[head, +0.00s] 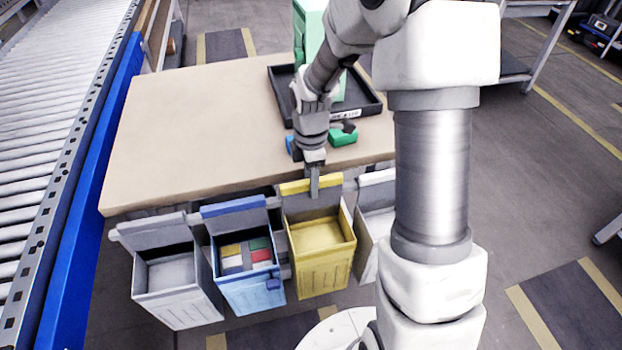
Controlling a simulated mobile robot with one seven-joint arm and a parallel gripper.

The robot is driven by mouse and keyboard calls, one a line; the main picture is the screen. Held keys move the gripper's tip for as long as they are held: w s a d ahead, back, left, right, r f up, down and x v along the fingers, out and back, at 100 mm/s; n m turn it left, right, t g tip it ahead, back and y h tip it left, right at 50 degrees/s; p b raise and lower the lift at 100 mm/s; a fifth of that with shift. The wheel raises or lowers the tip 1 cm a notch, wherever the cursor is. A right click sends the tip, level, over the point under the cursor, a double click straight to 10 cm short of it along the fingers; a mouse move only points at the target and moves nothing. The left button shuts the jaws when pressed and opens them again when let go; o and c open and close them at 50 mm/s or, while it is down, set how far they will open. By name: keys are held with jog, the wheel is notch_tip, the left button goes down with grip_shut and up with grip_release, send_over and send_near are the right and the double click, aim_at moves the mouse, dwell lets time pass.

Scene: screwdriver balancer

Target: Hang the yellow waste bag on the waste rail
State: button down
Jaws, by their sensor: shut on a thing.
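The yellow waste bag (322,268) is a boxy, open-topped yellow container with a raised back flap. It is upright at the table's front edge, between a blue container and a grey one. My gripper (314,188) points down and is shut on the top edge of the yellow flap. The waste rail (350,184) shows only in short grey pieces below the table edge, between the containers. The flap and neighbours hide most of it. I cannot tell whether the yellow bag rests on the rail or hangs from my gripper.
A grey container (178,290) and a blue one (248,285) with coloured blocks inside are to the left; another grey one (372,235) is close right. A black tray (284,98) and a green item (342,135) are on the table (190,130). A roller conveyor (50,110) runs along the left.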

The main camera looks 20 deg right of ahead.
jog(key=shift+f+b, duration=0.4)
jog(key=shift+f, duration=0.35)
jog(key=shift+c, duration=1.4)
grip_release()
jog(key=shift+r, duration=0.1)
notch_tip(320, 180, up, 17)
jog(key=p, duration=0.5)
jog(key=s+r+m+t, duration=0.3)
jog(key=s+r+m, duration=0.3)
jog(key=s+m, duration=0.3)
jog(key=s+r+m+t, duration=0.3)
jog(key=s+r+m, duration=0.3)
jog(key=s+m, duration=0.35)
notch_tip(320, 180, up, 12)
jog(key=p, duration=1.3)
jog(key=shift+s+r, duration=0.15)
jog(key=shift+s, duration=0.15)
jog(key=shift+n, duration=0.25)
